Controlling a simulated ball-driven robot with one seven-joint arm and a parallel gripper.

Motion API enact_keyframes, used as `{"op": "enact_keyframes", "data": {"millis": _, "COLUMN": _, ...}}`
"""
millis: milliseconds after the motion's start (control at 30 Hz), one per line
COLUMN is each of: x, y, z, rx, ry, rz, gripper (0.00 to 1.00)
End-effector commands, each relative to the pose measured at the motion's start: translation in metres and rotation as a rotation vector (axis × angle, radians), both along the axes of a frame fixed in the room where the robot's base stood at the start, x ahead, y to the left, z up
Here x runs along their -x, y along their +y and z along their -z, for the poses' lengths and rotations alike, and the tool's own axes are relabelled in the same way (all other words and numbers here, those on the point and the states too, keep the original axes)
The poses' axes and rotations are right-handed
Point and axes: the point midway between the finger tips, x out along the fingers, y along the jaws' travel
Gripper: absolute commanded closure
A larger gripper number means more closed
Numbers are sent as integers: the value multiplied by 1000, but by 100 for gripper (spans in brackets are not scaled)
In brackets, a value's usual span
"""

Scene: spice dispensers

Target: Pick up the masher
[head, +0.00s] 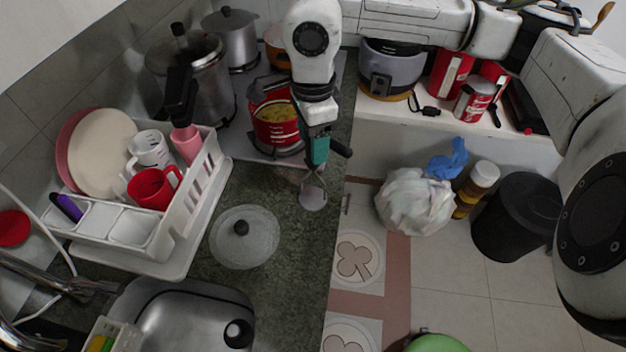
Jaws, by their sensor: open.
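A grey, flat, rounded piece with thin wire-like stems above it, which looks like the masher (313,198), is at the right edge of the dark green counter (282,285). Its upper part runs up towards my gripper (316,168) and is partly hidden by it. My gripper is open, pointing down directly above the piece. I cannot tell whether its fingers touch or surround the stem.
A red pot (273,128) stands just left of my gripper. A glass lid (244,240) lies on the counter, and a white dish rack (205,185) stands at the left. Right of the counter is floor, with a white bag (415,202) and a black bin (516,218).

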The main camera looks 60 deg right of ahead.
Motion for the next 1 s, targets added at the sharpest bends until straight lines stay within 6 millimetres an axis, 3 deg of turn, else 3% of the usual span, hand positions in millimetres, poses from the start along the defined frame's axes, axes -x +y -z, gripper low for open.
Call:
{"op": "enact_keyframes", "data": {"millis": 300, "x": 0, "y": 0, "z": 5, "rx": 1, "ry": -1, "rz": 0, "gripper": 40}}
{"op": "enact_keyframes", "data": {"millis": 900, "x": 0, "y": 0, "z": 5, "rx": 1, "ry": -1, "rz": 0, "gripper": 97}}
{"op": "enact_keyframes", "data": {"millis": 1000, "x": 0, "y": 0, "z": 5, "rx": 1, "ry": -1, "rz": 0, "gripper": 99}}
